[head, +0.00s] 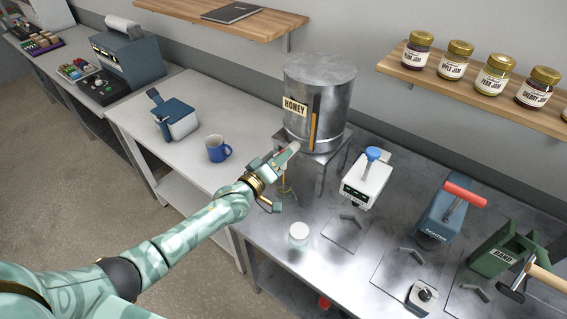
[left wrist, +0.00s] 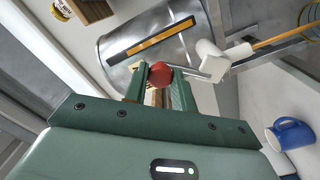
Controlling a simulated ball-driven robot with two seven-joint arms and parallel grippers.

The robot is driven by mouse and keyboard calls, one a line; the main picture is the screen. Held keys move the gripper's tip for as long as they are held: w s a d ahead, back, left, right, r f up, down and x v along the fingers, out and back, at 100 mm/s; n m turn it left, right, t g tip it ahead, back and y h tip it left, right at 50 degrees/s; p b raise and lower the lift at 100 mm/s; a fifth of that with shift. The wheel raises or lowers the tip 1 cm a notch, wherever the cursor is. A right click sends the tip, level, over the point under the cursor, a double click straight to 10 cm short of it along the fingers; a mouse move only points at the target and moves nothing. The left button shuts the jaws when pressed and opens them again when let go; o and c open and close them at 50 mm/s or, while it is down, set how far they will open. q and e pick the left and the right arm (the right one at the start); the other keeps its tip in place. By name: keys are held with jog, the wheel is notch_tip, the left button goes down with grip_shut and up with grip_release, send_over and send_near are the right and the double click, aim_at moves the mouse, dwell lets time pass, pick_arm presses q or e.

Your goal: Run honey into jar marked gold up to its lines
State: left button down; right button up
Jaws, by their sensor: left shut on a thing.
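The steel honey tank (head: 318,85), labelled HONEY, stands on a metal stand with a vertical amber gauge on its front. My left gripper (head: 282,160) is at the tank's lower front. In the left wrist view its jaws (left wrist: 158,88) are shut on a red knob (left wrist: 160,74) at the tap. Beside the knob is the white spout (left wrist: 215,62). An amber stream (left wrist: 275,40) runs from it toward a clear vessel with yellowish rings (left wrist: 311,14), cut off by the frame edge. Its fill level cannot be told. My right gripper is not in view.
A small pale-topped jar (head: 299,235) stands on the steel bench nearer me. A blue mug (head: 217,149) is on the white table to the left. A white device (head: 367,180), a blue press (head: 445,212) and a green BAND device (head: 503,252) stand to the right.

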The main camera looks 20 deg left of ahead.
pick_arm(q)
jog(key=shift+w+a+r+n, duration=0.25)
jog(key=shift+a+r+n, duration=0.3)
jog(key=shift+n, duration=0.45)
jog(key=shift+a+f, duration=0.1)
jog(key=shift+a, duration=0.05)
jog(key=c, duration=1.1)
grip_release()
jog(key=shift+c, duration=0.2)
jog(key=v, duration=1.6)
jog(key=shift+s, duration=0.2)
